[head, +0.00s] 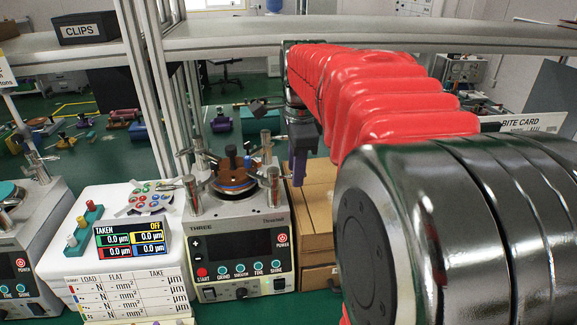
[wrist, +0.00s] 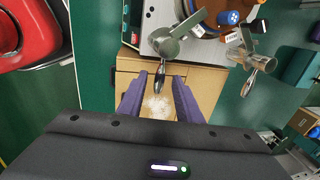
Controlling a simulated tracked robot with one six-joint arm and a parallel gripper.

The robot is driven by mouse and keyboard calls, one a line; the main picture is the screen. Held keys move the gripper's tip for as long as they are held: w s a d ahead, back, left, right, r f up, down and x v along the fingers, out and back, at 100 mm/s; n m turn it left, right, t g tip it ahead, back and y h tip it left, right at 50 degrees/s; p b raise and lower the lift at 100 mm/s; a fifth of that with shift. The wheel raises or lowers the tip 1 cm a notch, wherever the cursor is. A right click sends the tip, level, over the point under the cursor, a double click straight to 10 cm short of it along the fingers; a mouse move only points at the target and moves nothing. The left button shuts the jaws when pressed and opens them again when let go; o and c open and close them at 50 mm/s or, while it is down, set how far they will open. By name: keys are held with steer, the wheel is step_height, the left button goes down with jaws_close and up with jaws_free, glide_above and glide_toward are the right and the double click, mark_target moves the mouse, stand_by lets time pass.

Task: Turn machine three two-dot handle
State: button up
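Machine three (head: 240,250), labelled THREE, stands at the middle of the head view with metal handles around its brown disc. In the wrist view its top (wrist: 155,20) is at the upper middle. One silver handle (wrist: 170,48) points down the picture, its end between my fingertips; I cannot tell whether they are level with it. A second silver handle (wrist: 245,62) lies to the right. The dot marks are too small to read, so I cannot tell which is the two-dot one. My gripper (wrist: 160,82) has purple fingers apart; in the head view it (head: 299,178) hangs right of the machine.
Cardboard boxes (head: 318,205) stand right of machine three, under my gripper. A white unit with a display (head: 130,240) stands to its left. A shelf (head: 230,35) runs across behind, on metal posts. A red object (wrist: 25,30) is at upper left in the wrist view.

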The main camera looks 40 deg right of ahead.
step_height(320, 180, up, 14)
steer(key=s+a, duration=0.1)
steer(key=s, duration=0.1)
steer(key=shift+s+f, duration=0.2)
steer(key=shift+f, duration=0.05)
stand_by(0.8)
